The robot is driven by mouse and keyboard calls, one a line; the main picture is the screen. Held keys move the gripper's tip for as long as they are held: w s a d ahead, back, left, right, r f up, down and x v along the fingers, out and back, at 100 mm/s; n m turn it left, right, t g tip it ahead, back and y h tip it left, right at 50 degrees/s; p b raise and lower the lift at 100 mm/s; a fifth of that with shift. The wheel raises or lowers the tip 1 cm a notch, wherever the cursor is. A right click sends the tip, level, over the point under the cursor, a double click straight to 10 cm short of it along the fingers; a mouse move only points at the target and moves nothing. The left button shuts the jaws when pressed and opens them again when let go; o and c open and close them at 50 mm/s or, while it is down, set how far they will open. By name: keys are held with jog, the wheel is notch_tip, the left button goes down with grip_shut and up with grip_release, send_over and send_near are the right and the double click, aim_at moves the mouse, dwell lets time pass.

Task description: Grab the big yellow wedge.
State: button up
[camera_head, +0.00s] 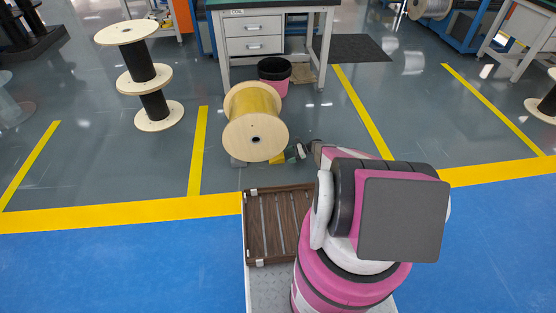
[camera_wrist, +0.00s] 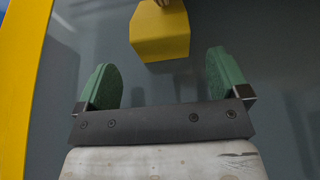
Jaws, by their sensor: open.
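The big yellow wedge (camera_wrist: 160,36) lies on the grey floor in the wrist view, just beyond my fingertips and roughly centred between them. Its far top edge is partly covered by a brownish thing at the picture's edge. My gripper (camera_wrist: 162,62) is open and empty, with its green finger pads apart. In the head view a small yellow part of the wedge (camera_head: 277,158) shows beside the spool's lower right. My gripper (camera_head: 297,152) is low there, just right of the wedge and partly hidden by my arm.
A large spool of yellow cable (camera_head: 256,122) lies on its side by the wedge. A black and pink bin (camera_head: 274,78) and a workbench (camera_head: 253,27) stand behind it. Stacked spools (camera_head: 148,75) stand at left. Floor between the yellow lines is largely clear.

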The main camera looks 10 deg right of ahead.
aim_at(276, 158)
jog(key=x, duration=0.4)
jog(key=shift+w, duration=0.15)
jog(key=c, duration=1.1)
